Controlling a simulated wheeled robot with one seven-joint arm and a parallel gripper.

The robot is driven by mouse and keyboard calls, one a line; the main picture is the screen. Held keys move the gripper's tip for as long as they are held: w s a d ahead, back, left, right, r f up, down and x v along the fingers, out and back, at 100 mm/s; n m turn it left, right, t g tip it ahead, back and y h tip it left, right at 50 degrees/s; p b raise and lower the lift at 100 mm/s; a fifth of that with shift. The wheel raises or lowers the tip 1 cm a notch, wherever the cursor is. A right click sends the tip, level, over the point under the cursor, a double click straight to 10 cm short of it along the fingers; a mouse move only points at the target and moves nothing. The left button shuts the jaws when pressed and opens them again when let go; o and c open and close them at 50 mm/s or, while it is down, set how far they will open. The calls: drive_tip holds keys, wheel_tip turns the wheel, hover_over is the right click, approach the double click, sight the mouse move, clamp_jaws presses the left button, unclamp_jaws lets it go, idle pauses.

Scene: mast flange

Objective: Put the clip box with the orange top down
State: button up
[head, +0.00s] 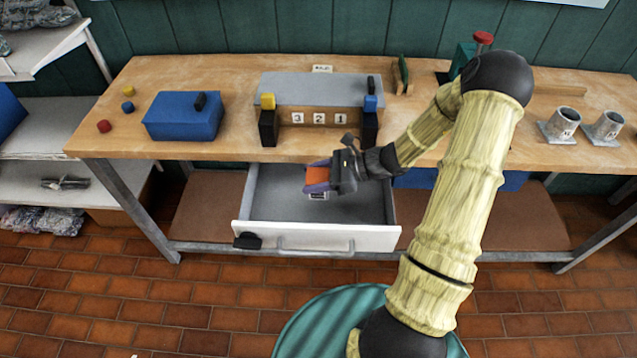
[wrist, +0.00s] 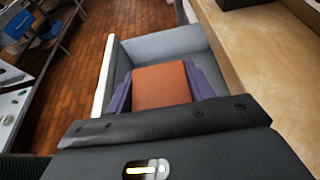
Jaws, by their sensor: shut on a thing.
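The clip box (head: 319,177) has an orange top and purple sides. In the head view it is held over the open grey drawer (head: 270,207). My gripper (head: 332,178) is shut on the box from its right side. In the wrist view the orange top of the clip box (wrist: 161,86) faces the camera, with purple parts on both sides. The drawer's grey inside (wrist: 165,42) shows beyond it. A small white label lies just below the box in the head view. I cannot tell whether the box touches the drawer floor.
The wooden workbench (head: 190,80) stands above the drawer. On it are a blue box (head: 184,116), small coloured pieces, a grey-topped stand (head: 320,88) with number tiles 3, 2, 1, and two grey cups (head: 565,122) at the right. The drawer's white front (head: 350,238) sticks out.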

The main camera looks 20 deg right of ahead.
drive_tip(key=shift+f, duration=3.1)
drive_tip(key=shift+f, duration=1.9)
drive_tip(key=o, duration=1)
drive_tip(key=shift+o, duration=0.2)
drive_tip(key=shift+d, duration=0.1)
drive_tip(key=v, duration=1.2)
drive_tip(key=shift+b, duration=0.4)
